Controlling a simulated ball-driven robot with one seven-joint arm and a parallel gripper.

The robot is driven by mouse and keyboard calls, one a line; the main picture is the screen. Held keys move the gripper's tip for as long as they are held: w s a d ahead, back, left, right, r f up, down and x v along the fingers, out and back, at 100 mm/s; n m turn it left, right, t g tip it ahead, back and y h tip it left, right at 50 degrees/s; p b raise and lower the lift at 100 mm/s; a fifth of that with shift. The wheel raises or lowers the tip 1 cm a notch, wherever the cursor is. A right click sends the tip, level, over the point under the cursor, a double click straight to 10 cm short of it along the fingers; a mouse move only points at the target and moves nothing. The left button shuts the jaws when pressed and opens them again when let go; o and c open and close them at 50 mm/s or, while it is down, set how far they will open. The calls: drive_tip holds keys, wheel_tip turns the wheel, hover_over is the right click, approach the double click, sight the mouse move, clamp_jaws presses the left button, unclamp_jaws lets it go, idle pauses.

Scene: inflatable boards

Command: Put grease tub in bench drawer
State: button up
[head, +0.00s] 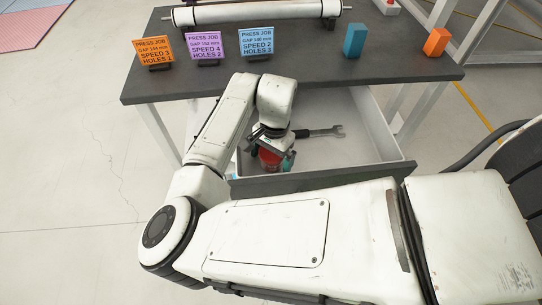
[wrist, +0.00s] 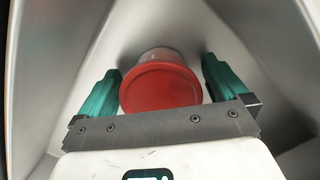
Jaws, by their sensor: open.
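The grease tub (wrist: 160,87), with a red lid and a pale body, sits inside the open bench drawer (head: 365,125). In the head view the tub (head: 268,160) shows as a red patch, partly hidden by my wrist. My gripper (wrist: 162,68) reaches down into the drawer. Its two teal fingers are open, one on each side of the tub, with a small gap visible beside the lid. In the head view my gripper (head: 274,160) is near the drawer's front, mostly covered by my arm. Whether the tub touches the drawer floor is hard to see.
A wrench (head: 318,132) lies in the drawer behind my gripper. On the dark bench top (head: 300,65) stand three job cards (head: 203,47), a roller (head: 255,13), a teal block (head: 355,40) and an orange block (head: 436,42). A dark chair (head: 510,160) is at right.

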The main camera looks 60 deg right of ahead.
drive_tip(key=r, duration=0.4)
drive_tip(key=d+r+p, duration=0.1)
drive_tip(key=r, duration=0.7)
drive_tip(key=shift+d+r, duration=0.1)
drive_tip(key=shift+d, duration=0.15)
